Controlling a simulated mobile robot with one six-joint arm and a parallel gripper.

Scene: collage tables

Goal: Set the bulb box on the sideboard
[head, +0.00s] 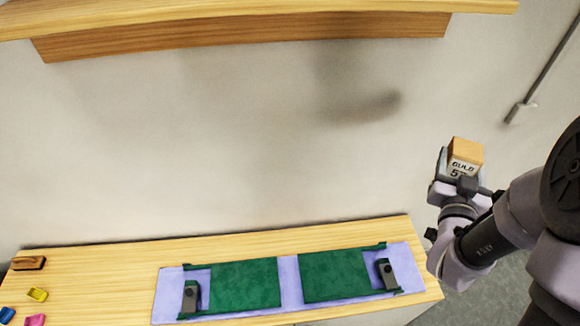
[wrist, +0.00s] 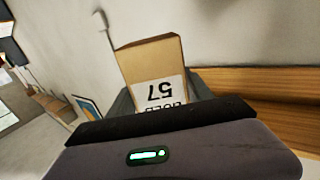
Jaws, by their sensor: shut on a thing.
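My gripper (head: 460,178) is shut on a small tan cardboard box (head: 466,152) and holds it in the air at the right of the head view. The box has a white label with dark print, only partly legible. In the wrist view the box (wrist: 150,62) stands up between the jaws, its label upside down with "57" on it; the jaws hide its lower part. A long wood-topped surface (head: 120,257), apparently the sideboard, runs along the wall at the lower left. The box appears beyond its right end, not over it.
A lavender mat (head: 290,272) with two green panels (head: 245,285) and dark clips (head: 191,295) covers much of the wood top. A brown block (head: 28,263) and several small coloured pieces (head: 37,294) lie at its left. A wooden shelf (head: 240,32) hangs above.

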